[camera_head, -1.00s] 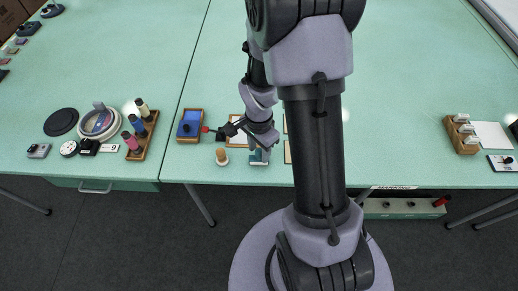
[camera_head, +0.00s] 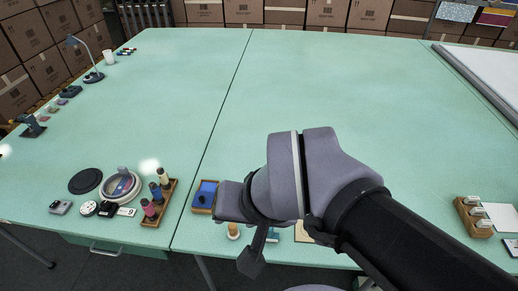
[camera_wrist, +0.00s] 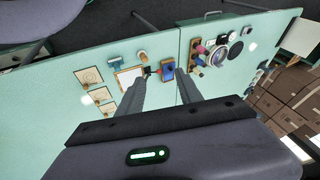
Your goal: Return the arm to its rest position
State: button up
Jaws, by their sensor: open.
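My gripper (camera_wrist: 165,82) shows in the wrist view with its two dark fingers apart and nothing between them. It is above the table. The blue pad in a wooden tray (camera_wrist: 168,71) appears beyond the gap between the fingertips. In the head view, my arm is bent and raised over the front middle of the table (camera_head: 330,75). Its grey joint and dark link cover part of the front edge there. I cannot make out the fingers clearly in the head view.
The blue pad (camera_head: 204,195) and a wooden-handled stamp (camera_head: 233,231) lie near my arm. A wooden rack of thread spools (camera_head: 158,203) and a round dial device (camera_head: 121,186) stand to the left. A wooden card holder (camera_head: 473,218) is at the right. The table's middle and back are clear.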

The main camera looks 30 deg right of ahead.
jog(key=shift+s+a+r+n, duration=0.4)
jog(key=shift+s+a+n, duration=0.2)
jog(key=shift+s, duration=0.05)
jog(key=shift+f+b, duration=2.4)
jog(key=shift+b, duration=0.05)
